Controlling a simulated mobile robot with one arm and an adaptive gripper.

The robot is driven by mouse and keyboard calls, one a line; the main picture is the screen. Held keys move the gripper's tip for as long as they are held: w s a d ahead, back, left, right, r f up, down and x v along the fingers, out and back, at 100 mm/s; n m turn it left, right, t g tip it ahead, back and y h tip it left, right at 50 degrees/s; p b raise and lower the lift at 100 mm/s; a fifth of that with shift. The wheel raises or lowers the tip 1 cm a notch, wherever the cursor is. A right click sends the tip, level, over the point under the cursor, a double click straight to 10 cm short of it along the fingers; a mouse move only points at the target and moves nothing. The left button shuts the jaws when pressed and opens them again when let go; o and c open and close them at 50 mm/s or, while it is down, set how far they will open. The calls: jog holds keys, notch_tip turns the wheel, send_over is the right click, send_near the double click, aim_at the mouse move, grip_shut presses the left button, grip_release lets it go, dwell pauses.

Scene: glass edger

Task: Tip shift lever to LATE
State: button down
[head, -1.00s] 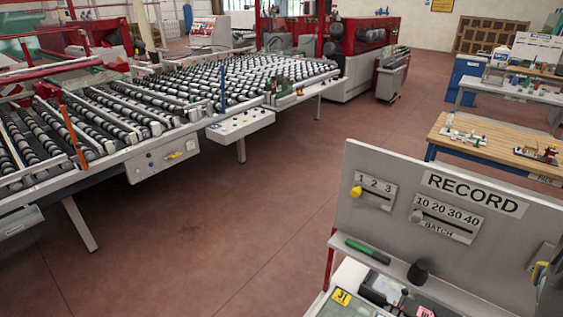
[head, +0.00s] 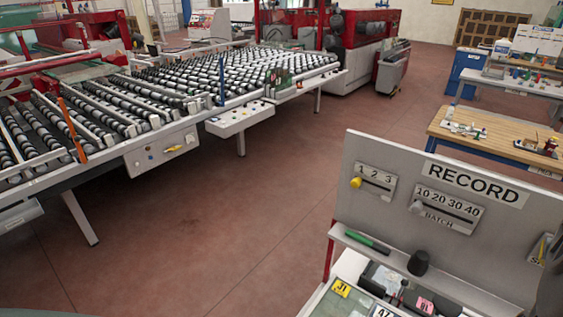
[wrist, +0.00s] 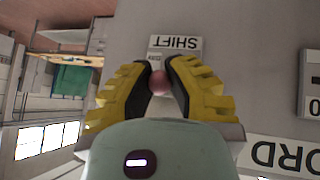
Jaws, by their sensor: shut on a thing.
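In the wrist view, which is upside down, my gripper (wrist: 161,66) has its two yellow and black fingers closed around a small reddish round knob (wrist: 158,84), the shift lever's end. The fingers touch the knob on both sides. The SHIFT label (wrist: 178,43) sits on a pale plate just beyond the fingertips. Smaller lettering beside it is partly covered, and I cannot read LATE. The lever's stem and slot are mostly hidden by the fingers, so I cannot tell its setting. The head view does not clearly show the gripper or the knob.
The grey RECORD board (head: 385,148) carries a 1-2-3 slider with a yellow knob (head: 356,183) and a BATCH slider (head: 450,208). Its ledge (head: 395,262) holds a green marker (head: 367,242) and a dark cup (head: 418,263). Open floor lies left of the board.

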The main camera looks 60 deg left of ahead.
jog(key=shift+a, duration=0.1)
jog(key=c, duration=0.8)
grip_release()
jog(key=shift+c, duration=0.2)
jog(key=shift+r, duration=0.15)
notch_tip(320, 180, up, 9)
jog(key=shift+w+f, duration=0.1)
jog(key=shift+w, duration=0.05)
jog(key=shift+r, duration=0.5)
